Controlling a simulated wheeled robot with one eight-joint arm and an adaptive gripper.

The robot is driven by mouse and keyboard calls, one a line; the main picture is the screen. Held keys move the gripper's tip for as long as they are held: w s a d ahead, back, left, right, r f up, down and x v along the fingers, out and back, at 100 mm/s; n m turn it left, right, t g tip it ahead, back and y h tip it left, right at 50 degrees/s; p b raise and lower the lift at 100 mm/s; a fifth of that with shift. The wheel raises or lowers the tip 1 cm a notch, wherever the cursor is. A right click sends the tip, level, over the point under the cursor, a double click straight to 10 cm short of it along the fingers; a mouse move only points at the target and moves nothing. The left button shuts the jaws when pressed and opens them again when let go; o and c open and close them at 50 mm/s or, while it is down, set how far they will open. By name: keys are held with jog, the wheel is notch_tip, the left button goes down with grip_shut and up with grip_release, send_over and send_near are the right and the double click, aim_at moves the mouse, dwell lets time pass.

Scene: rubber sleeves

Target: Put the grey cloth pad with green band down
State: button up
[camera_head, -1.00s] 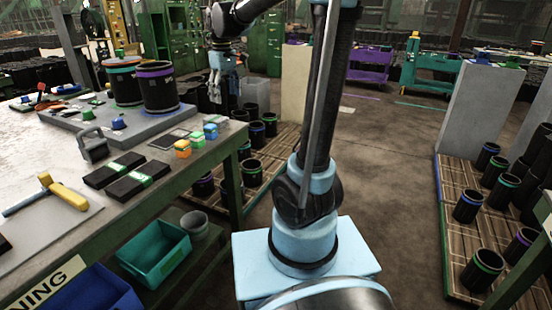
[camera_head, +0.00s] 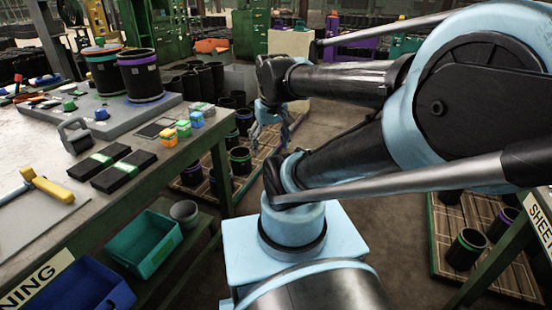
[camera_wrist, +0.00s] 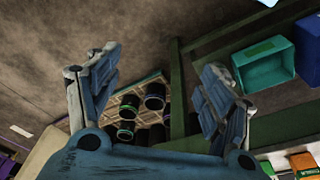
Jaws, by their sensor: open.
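Two flat black cloth pads with green bands lie side by side on the workbench (camera_head: 60,231) at the left in the head view. One is the farther pad (camera_head: 88,165), the other the nearer pad (camera_head: 112,178); I cannot tell which one the task means. My gripper (camera_head: 271,128) hangs beyond the bench's right edge, well to the right of both pads and apart from them. In the wrist view its fingers (camera_wrist: 160,75) are spread wide with nothing between them. No pad can be made out in the wrist view.
Coloured blocks (camera_head: 183,129) sit near the bench's right edge. A dark sleeve with a purple band (camera_head: 141,80) stands farther back. A teal bin (camera_head: 145,243) is under the bench. Pallets with sleeves (camera_head: 240,161) stand below my gripper. Open floor (camera_wrist: 60,45) shows in the wrist view.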

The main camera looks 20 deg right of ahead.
jog(key=shift+m, duration=0.6)
jog(key=s+f, duration=0.1)
jog(key=f, duration=0.1)
jog(key=s+d+f, duration=0.1)
jog(key=s+f, duration=0.1)
jog(key=shift+s+d, duration=0.1)
jog(key=shift+d, duration=0.1)
jog(key=shift+w+f, duration=0.25)
jog(key=shift+w, duration=0.25)
